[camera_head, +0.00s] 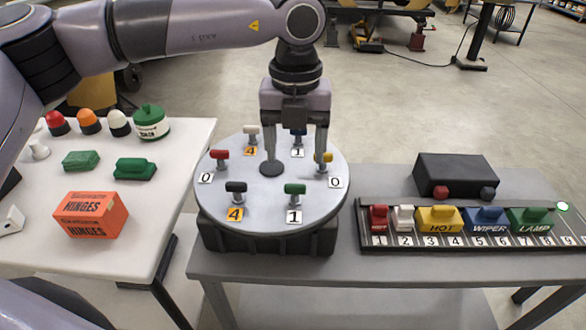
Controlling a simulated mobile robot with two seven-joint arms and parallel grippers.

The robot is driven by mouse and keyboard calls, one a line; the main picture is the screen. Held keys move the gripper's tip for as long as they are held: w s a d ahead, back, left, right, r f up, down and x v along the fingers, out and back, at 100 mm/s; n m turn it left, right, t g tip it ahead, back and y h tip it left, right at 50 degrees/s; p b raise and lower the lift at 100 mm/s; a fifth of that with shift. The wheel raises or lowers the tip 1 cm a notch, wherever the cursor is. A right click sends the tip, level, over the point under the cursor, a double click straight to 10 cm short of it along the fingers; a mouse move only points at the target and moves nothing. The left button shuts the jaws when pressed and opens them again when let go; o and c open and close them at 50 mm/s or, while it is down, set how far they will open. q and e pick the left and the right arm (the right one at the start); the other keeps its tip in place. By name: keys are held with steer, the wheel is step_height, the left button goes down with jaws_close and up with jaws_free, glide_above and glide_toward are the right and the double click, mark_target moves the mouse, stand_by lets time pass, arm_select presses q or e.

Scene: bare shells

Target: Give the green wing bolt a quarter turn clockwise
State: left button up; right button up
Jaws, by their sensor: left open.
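The green wing bolt (295,189) stands on the front right part of a round grey plate (265,209), beside a white label reading 1. Its wing looks roughly left to right in the picture. My left gripper (295,164) points down over the plate, with its fingers apart and nothing visible between them. It is behind the green bolt; whether its tips touch the plate is unclear. Other wing bolts ring the plate: red (219,155), white (251,131), black (235,188), yellow (325,157) and a blue one (299,132) partly hidden by the gripper. My right gripper is out of view.
The plate sits on a dark base (268,238) on a grey table (345,263). To the right are a numbered rack (455,250) of coloured blocks and a black box (455,172). A white table (180,165) at left holds an orange box (90,214) and green parts.

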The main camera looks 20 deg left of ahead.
mark_target(295, 185)
arm_select(q)
steer(key=shift+f+p, duration=0.6)
steer(key=shift+f, duration=2.85)
steer(key=c, duration=1.1)
